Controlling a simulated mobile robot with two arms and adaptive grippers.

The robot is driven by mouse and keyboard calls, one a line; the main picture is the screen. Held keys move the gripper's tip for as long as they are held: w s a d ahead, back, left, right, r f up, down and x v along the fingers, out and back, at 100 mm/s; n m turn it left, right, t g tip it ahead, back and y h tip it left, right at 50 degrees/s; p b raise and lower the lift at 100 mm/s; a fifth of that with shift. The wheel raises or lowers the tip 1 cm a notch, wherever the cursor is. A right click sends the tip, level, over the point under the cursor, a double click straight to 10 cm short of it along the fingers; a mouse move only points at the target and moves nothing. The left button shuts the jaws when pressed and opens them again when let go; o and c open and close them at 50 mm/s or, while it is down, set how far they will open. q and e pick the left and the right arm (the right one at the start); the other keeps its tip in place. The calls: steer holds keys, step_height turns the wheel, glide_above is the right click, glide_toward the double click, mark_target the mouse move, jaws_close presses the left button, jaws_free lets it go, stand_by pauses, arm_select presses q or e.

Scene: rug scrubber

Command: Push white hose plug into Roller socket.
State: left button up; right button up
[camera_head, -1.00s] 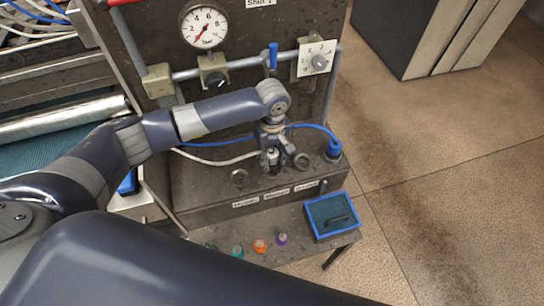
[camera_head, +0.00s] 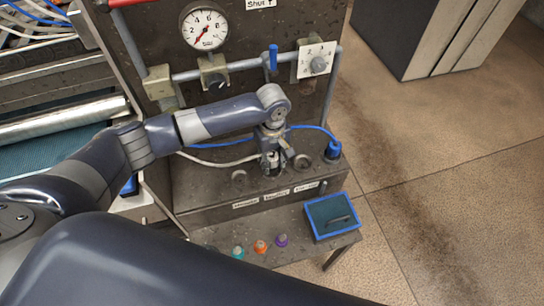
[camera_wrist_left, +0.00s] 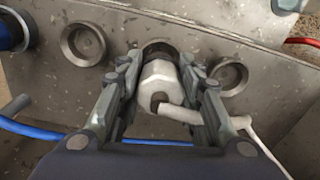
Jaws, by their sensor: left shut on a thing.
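The white hose plug (camera_wrist_left: 160,83) is between the fingers of my left gripper (camera_wrist_left: 162,92), which is shut on it. In the wrist view the plug's far end overlaps the middle socket (camera_wrist_left: 158,48), whose far rim shows beyond it. I cannot tell whether the tip is inside or just above. In the head view my left gripper (camera_head: 272,160) is over the middle of the socket box and hides most of that socket. The white hose (camera_head: 218,163) runs off to the left. The socket labels (camera_head: 277,192) are too blurred to read surely. My right gripper is not in view.
Empty sockets lie on either side, at the left (camera_head: 239,178) and right (camera_head: 302,161). A blue plug (camera_head: 333,150) with a blue hose stands at the box's right end. Pipes and a gauge (camera_head: 205,28) are behind. A blue-rimmed tray (camera_head: 331,217) and small coloured knobs (camera_head: 260,246) are in front.

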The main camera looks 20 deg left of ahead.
arm_select(q)
steer(key=shift+f, duration=0.45)
steer(key=shift+f+b, duration=0.4)
steer(key=shift+f, duration=0.3)
stand_by(0.4)
steer(key=o, duration=1.2)
steer(key=shift+o, duration=0.2)
step_height(320, 180, up, 12)
steer(key=shift+f, duration=0.1)
